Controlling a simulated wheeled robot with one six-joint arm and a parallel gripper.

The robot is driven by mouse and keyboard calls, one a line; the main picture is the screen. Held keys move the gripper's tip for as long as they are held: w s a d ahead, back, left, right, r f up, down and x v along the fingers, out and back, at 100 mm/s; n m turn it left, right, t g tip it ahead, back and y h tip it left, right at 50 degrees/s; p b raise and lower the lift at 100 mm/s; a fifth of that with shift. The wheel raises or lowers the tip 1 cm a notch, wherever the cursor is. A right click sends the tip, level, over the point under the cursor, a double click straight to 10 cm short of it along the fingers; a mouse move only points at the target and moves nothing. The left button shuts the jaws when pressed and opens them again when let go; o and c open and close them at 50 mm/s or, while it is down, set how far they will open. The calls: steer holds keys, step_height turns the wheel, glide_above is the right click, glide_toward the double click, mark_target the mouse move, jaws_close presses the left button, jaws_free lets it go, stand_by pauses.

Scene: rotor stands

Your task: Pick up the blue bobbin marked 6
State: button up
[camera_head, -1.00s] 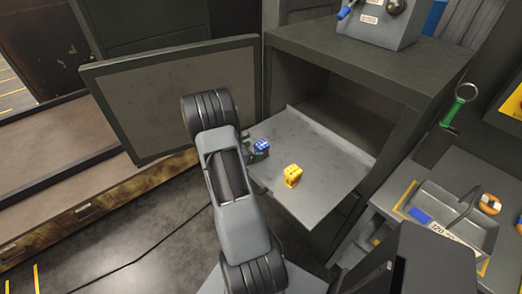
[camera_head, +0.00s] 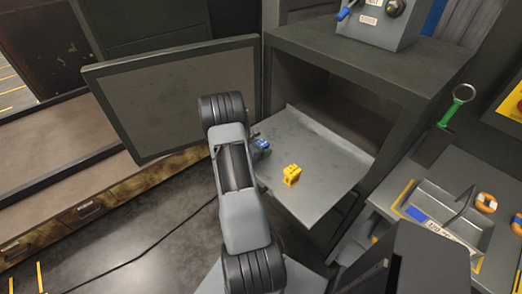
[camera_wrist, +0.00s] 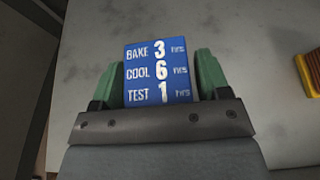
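The blue bobbin (camera_wrist: 158,72) is a block whose face reads BAKE 3, COOL 6 and TEST 1 in white in the wrist view. In the head view the bobbin (camera_head: 262,144) shows beside my arm over the left part of the grey panel, partly hidden. I cannot tell whether it touches the panel.
A yellow bobbin (camera_head: 291,175) stands on the grey fold-down panel (camera_head: 325,170), right of the blue one. An open cabinet (camera_head: 345,95) stands behind it. A dark door panel (camera_head: 180,100) rises at left.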

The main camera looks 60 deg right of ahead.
steer(key=c, duration=0.9)
steer(key=shift+r, duration=0.15)
